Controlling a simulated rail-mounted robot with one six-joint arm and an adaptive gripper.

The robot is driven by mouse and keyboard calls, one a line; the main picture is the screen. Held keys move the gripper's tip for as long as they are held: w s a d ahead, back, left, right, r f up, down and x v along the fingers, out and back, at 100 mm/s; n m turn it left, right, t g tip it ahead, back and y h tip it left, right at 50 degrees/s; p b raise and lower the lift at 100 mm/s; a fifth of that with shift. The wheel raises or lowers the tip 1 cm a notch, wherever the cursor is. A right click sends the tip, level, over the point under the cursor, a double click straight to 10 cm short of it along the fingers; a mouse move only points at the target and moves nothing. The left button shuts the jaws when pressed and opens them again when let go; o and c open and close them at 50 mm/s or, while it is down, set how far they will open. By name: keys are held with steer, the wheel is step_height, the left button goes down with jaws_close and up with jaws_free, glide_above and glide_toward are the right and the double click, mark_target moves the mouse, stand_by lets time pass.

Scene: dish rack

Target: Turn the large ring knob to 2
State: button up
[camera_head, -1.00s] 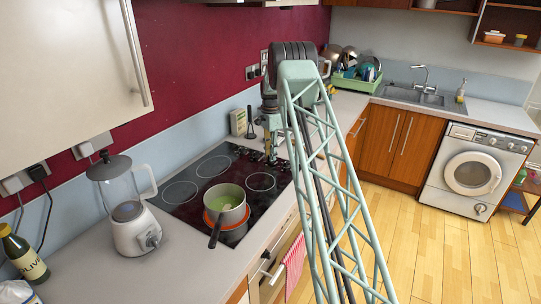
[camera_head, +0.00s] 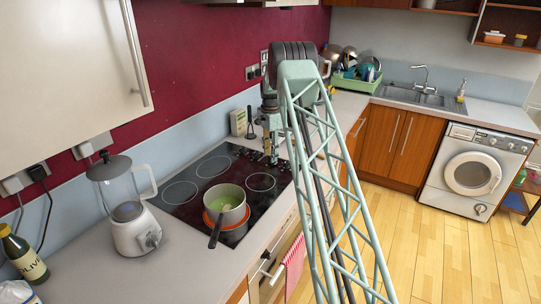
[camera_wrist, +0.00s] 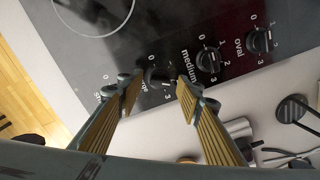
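The large ring knob (camera_wrist: 157,77) is a dark round knob on the black hob in the wrist view. Its label is partly hidden by a finger; a 0 and a 3 show around it. Which number it points at is too small to tell. My gripper (camera_wrist: 157,84) is open, with one fingertip on each side of this knob and gaps visible between. Whether the tips touch the hob I cannot tell. My gripper also shows over the right part of the hob (camera_head: 185,208) in the head view, where the knob is too small to make out.
The medium knob (camera_wrist: 207,61) and oval knob (camera_wrist: 259,41) sit close to the right finger in the wrist view. A pot (camera_head: 226,204) stands on a glowing red ring. A blender (camera_head: 132,222) stands left of the hob.

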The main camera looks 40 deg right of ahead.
step_height(320, 180, up, 12)
stand_by(0.7)
steer(key=shift+f, duration=0.1)
stand_by(0.6)
